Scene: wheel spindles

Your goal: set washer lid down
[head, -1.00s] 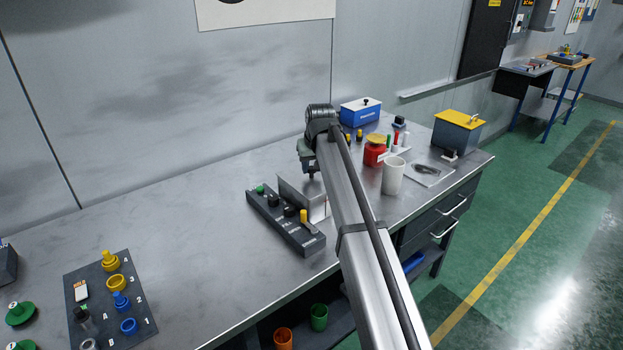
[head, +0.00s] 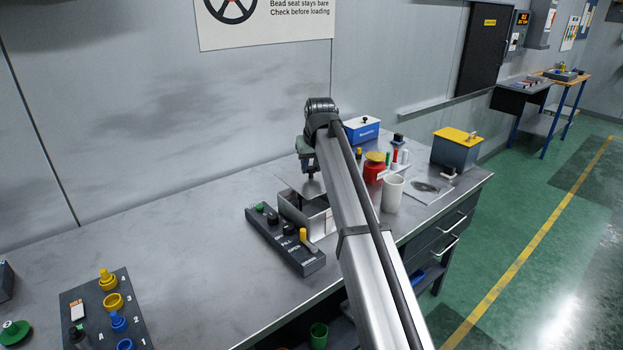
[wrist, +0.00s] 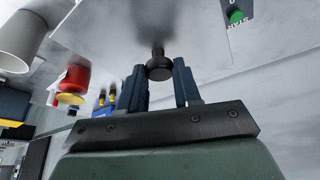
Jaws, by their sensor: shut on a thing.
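The washer box (head: 292,210) is a light metal box behind the control strip on the bench, and its dark inside shows. Its lid (head: 312,187) is a flat grey plate raised above the box opening, apart from it and seemingly tilted. My gripper (head: 310,172) is above the lid, partly hidden by my arm. In the wrist view, my gripper's dark fingers (wrist: 158,85) are shut on the lid's black knob (wrist: 158,67). The lid plate (wrist: 125,35) fills the upper part of that view.
A dark control strip (head: 285,240) with buttons and a yellow lever lies in front of the box. A white cup (head: 393,194), a red canister (head: 374,168) and a blue box (head: 361,130) stand to the right. Bare bench (head: 185,240) lies to the left.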

